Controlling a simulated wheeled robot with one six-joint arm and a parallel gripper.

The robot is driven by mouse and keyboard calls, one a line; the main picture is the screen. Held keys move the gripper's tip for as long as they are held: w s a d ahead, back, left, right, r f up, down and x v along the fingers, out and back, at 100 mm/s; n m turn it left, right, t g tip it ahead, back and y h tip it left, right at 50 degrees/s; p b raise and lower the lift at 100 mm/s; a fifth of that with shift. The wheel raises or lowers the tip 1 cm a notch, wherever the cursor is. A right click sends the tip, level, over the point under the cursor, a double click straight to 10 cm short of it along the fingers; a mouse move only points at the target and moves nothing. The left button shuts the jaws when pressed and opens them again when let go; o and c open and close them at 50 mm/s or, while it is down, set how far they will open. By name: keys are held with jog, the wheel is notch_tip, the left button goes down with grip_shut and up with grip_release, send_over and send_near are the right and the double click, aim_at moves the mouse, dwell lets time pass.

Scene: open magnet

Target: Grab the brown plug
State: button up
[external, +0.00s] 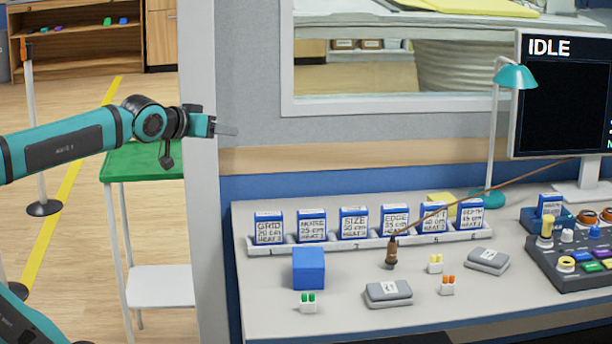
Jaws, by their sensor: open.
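The brown plug (391,253) stands upright on the grey desk, in front of the rack of blue cards. A thin brown cable runs from its top up to the right, past the monitor's base. My gripper (228,131) is at the upper left, in front of the wall's edge, pointing right. It is well above and to the left of the plug, and its jaws look empty.
A white rack (365,245) of blue cards lines the desk's back. A teal lamp (515,76), monitor (562,95) and control panel (575,262) are at right.

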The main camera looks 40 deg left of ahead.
jog(key=w+d+f+g, duration=0.2)
jog(key=w+d+g, duration=0.1)
jog(key=w+d, duration=0.45)
jog(key=n+g+y, duration=0.4)
jog(key=g, duration=0.3)
send_over(393, 254)
jog(key=s+d, duration=0.3)
jog(key=s, duration=0.1)
notch_tip(393, 254, down, 14)
jog(key=x, duration=1.1)
jog(key=shift+w+f, duration=0.1)
jog(key=shift+f, duration=0.05)
jog(key=shift+a+x, duration=0.2)
jog(key=shift+x, duration=1.25)
jog(key=shift+a+x, duration=0.2)
jog(key=shift+x, duration=1.25)
jog(key=c, duration=1)
jog(key=shift+o, duration=0.2)
